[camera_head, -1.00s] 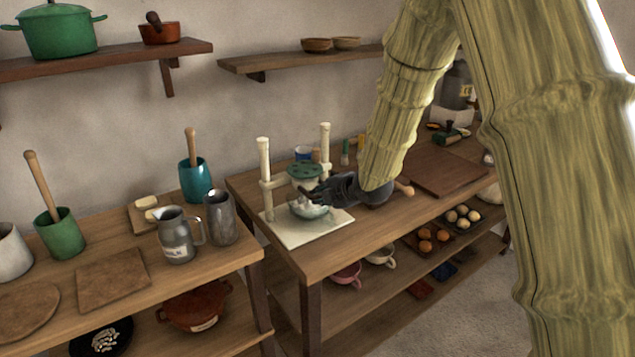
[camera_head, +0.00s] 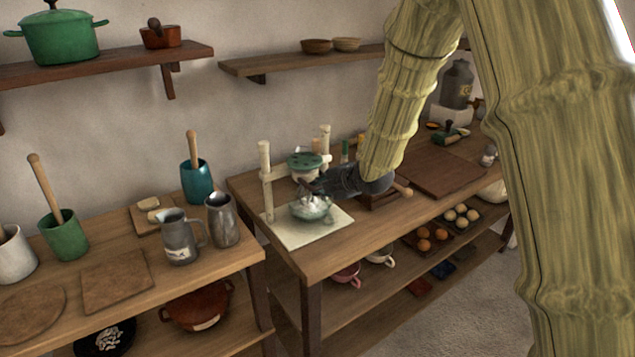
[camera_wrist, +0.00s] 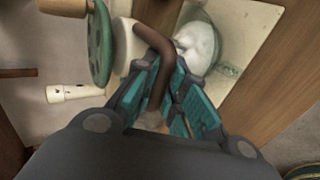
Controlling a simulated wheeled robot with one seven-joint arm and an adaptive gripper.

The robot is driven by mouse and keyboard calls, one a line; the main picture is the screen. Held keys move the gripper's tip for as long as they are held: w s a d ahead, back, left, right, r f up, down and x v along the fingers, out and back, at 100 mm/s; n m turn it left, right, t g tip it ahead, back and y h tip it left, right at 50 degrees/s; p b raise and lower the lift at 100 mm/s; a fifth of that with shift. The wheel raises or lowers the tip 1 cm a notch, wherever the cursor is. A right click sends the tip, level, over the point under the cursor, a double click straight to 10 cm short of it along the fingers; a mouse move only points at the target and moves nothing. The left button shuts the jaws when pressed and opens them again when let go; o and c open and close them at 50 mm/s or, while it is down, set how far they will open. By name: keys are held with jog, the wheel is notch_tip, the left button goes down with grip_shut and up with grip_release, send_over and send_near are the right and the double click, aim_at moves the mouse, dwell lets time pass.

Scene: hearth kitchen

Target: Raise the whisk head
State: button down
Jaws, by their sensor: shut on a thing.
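The whisk stand has two cream posts (camera_head: 265,185) on a pale base board (camera_head: 290,238). Its head, a cream crossbar with a dark green disc (camera_head: 304,160), sits part way up the posts. The disc also shows at the upper left of the wrist view (camera_wrist: 101,45). My gripper (camera_head: 310,184) is beside the head, above the glass bowl (camera_head: 327,216). In the wrist view my gripper (camera_wrist: 172,75) is shut on a brown bent handle (camera_wrist: 152,40). The bowl, with white contents (camera_wrist: 197,46), lies just beyond the fingers. The whisk itself is hard to make out.
A dark wooden board (camera_head: 440,171) lies to the right on the same table. A metal jug (camera_head: 179,238) and a metal cup (camera_head: 222,218) stand on the left table. A wall shelf (camera_head: 300,62) is above.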

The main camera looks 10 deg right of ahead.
jog(key=shift+r+p, duration=1.4)
jog(key=shift+r, duration=0.8)
jog(key=c, duration=1.4)
grip_release()
jog(key=shift+o, duration=0.2)
jog(key=shift+d, duration=0.1)
jog(key=p+v, duration=0.2)
jog(key=v, duration=0.5)
